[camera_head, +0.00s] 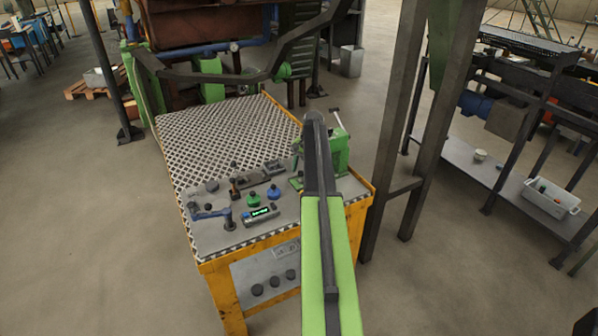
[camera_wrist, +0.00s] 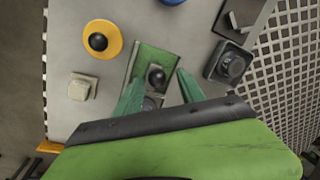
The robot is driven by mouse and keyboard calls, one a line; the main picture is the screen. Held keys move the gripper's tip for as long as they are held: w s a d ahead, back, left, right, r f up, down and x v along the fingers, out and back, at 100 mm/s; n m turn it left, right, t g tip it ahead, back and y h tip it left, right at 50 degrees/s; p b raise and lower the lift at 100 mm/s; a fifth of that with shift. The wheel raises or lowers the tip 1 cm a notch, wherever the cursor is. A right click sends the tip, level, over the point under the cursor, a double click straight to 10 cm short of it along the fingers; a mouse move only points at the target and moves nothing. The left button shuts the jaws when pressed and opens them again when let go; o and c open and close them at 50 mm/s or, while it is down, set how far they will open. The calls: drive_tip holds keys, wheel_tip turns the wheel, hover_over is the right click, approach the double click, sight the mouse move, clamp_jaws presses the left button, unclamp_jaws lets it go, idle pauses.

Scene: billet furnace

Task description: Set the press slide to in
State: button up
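A green plate (camera_wrist: 150,60) with a slot and a black ball knob (camera_wrist: 156,76) lies on the bench panel in the wrist view; it looks like the press slide. No label is readable, so I cannot tell its set position. My gripper (camera_wrist: 159,77) is open, its two green fingers on either side of the knob with gaps. I cannot tell how high the tips are above the plate. In the head view my green gripper body (camera_head: 338,152) is over the right end of the bench, partly behind my arm. The green plate (camera_head: 297,183) shows there too.
Close by are a yellow-collared black knob (camera_wrist: 102,41), a square pale button (camera_wrist: 80,88) and a dark square control (camera_wrist: 228,64). A steel post (camera_head: 397,130) stands right.

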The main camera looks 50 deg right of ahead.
drive_tip(key=shift+s+r+p, duration=0.2)
drive_tip(key=shift+r+p, duration=0.35)
drive_tip(key=shift+r, duration=0.05)
drive_tip(key=s+r+p, duration=0.3)
drive_tip(key=r+p, duration=1.3)
drive_tip(key=shift+d, duration=0.45)
drive_tip(key=shift+c, duration=0.5)
